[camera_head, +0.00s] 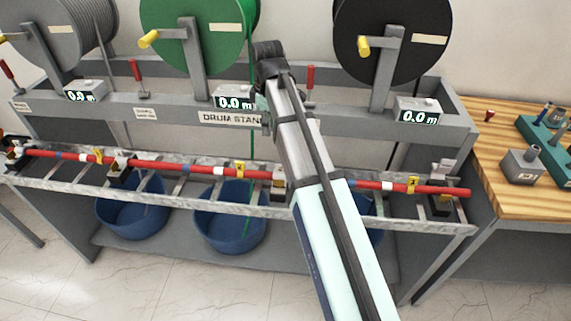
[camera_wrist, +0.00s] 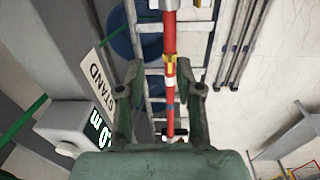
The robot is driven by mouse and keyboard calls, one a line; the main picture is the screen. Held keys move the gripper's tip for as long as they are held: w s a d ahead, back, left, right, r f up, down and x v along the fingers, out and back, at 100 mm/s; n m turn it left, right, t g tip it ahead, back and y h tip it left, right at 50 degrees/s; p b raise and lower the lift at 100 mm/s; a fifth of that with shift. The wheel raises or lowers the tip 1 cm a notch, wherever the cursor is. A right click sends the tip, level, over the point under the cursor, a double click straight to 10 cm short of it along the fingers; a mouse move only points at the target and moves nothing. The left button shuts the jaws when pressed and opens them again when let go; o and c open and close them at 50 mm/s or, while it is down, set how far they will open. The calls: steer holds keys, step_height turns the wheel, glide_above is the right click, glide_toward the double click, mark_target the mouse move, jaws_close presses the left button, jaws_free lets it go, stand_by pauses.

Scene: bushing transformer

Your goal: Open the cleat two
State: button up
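A red cable (camera_head: 200,167) runs along the metal rack, with yellow tags on it and several cleats. One cleat (camera_head: 119,173) is left of centre, another (camera_head: 275,186) is beside my arm, and one (camera_head: 441,203) is at the right. I cannot read which is cleat two. In the wrist view, the cable (camera_wrist: 169,40) passes beyond my gripper (camera_wrist: 160,76), whose two fingers are spread and empty. A pale cleat (camera_wrist: 166,5) is at the top edge, and a dark one (camera_wrist: 173,131) shows between the fingers. My arm hides the fingertips in the head view.
The drum stand (camera_head: 165,106) carries cable drums, including a green one (camera_head: 192,30), and several length meters (camera_head: 236,96). Blue tubs (camera_head: 228,222) sit below the rack. A wooden table (camera_head: 490,150) with devices stands at the right. A meter (camera_wrist: 75,128) is close left of my gripper.

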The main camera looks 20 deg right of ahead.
steer(key=s+d+r, duration=0.1)
steer(key=s+d, duration=0.1)
steer(key=d, duration=0.1)
steer(key=p, duration=0.3)
glide_toward(280, 177)
steer(key=shift+g, duration=0.4)
steer(key=w+f, duration=0.1)
steer(key=f, duration=0.3)
steer(key=w+f, duration=0.1)
steer(key=f, duration=0.1)
steer(key=shift+w+d+f, duration=0.3)
steer(key=shift+w, duration=0.05)
jaws_close()
